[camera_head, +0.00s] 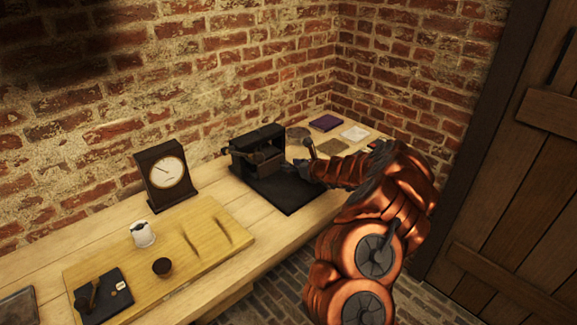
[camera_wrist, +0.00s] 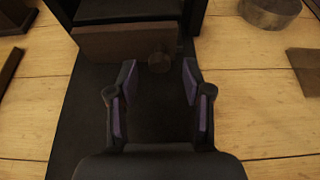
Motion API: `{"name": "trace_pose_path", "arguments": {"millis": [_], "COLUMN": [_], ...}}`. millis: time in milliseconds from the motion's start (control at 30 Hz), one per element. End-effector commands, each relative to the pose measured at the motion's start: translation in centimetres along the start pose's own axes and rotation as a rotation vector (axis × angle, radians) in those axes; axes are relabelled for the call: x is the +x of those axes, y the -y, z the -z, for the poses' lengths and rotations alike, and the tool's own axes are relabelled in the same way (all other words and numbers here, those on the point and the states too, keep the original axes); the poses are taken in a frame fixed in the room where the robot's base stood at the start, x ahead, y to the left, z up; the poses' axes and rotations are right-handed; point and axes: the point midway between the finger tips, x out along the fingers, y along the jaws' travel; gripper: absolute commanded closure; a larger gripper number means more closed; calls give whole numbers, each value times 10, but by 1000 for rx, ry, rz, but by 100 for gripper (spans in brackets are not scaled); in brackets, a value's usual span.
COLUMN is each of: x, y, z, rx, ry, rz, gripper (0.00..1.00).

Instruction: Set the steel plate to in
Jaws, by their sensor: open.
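A black battery stand (camera_head: 258,140) is on the bench on a dark base plate (camera_head: 288,192). A brown panel with a small round knob (camera_wrist: 158,63) is at its front in the wrist view. The panel (camera_wrist: 115,43) sits below a black top and is probably the steel plate, though its material is hard to tell. My gripper (camera_wrist: 159,72) is open, its purple-lined fingers apart, with the knob just beyond and between the tips. Contact with the knob is not visible. In the head view my gripper (camera_head: 305,170) is at the stand's front right, its fingers mostly hard to make out.
A dial gauge (camera_head: 163,175) stands to the left. A purple book (camera_head: 325,123) and a white card (camera_head: 355,133) lie behind, near the brick wall.

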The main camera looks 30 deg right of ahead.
Motion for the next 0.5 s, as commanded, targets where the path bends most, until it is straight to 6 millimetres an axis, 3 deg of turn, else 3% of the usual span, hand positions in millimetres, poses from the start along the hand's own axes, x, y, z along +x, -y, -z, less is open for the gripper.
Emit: {"name": "trace_pose_path", "arguments": {"millis": [500], "x": [-74], "y": [1], "z": [-1], "rx": [1], "ry": [2], "rz": [1], "gripper": [50]}}
